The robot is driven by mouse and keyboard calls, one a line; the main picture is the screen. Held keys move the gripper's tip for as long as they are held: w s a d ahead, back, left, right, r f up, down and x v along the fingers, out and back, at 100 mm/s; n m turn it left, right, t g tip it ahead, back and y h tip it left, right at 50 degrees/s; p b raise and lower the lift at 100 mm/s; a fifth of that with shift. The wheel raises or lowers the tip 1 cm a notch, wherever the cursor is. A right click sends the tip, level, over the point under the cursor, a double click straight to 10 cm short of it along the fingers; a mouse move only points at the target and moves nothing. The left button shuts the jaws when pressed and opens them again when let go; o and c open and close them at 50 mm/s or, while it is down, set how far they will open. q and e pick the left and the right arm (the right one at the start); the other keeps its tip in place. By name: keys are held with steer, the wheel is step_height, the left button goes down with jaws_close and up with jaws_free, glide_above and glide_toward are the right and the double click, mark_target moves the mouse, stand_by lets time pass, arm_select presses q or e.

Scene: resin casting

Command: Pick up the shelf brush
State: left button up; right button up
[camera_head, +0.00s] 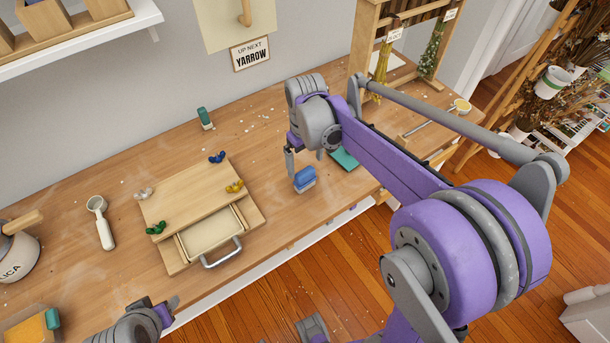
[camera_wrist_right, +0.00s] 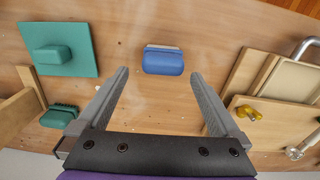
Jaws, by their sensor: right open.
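A small blue brush (camera_head: 305,179) with a pale lower edge stands on the wooden bench, right of the drawer box. It also shows in the right wrist view (camera_wrist_right: 163,62), just beyond and between my fingertips. My right gripper (camera_head: 304,161) is open and empty, above and a little behind the blue brush, not touching it. Its two fingers show spread in the wrist view (camera_wrist_right: 160,76). A green brush with dark bristles (camera_wrist_right: 58,116) shows at the left of the wrist view; my arm hides it in the head view. My left gripper (camera_head: 160,312) is at the bottom left, its jaws unclear.
The drawer box (camera_head: 165,258) with a metal handle and colored clips stands left. A teal plate with a raised grip (camera_head: 344,159) lies right of the blue brush. A teal-topped block (camera_head: 205,118) stands at the back. A wooden rack (camera_head: 364,40) stands back right.

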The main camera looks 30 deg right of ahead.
mark_target(305, 179)
steer(key=f, duration=0.7)
steer(key=shift+s+a+f, duration=0.15)
steer(key=shift+a+f, duration=0.05)
steer(key=shift+f, duration=0.05)
steer(key=c, duration=1.2)
step_height(305, 179, up, 10)
steer(key=shift+r, duration=0.1)
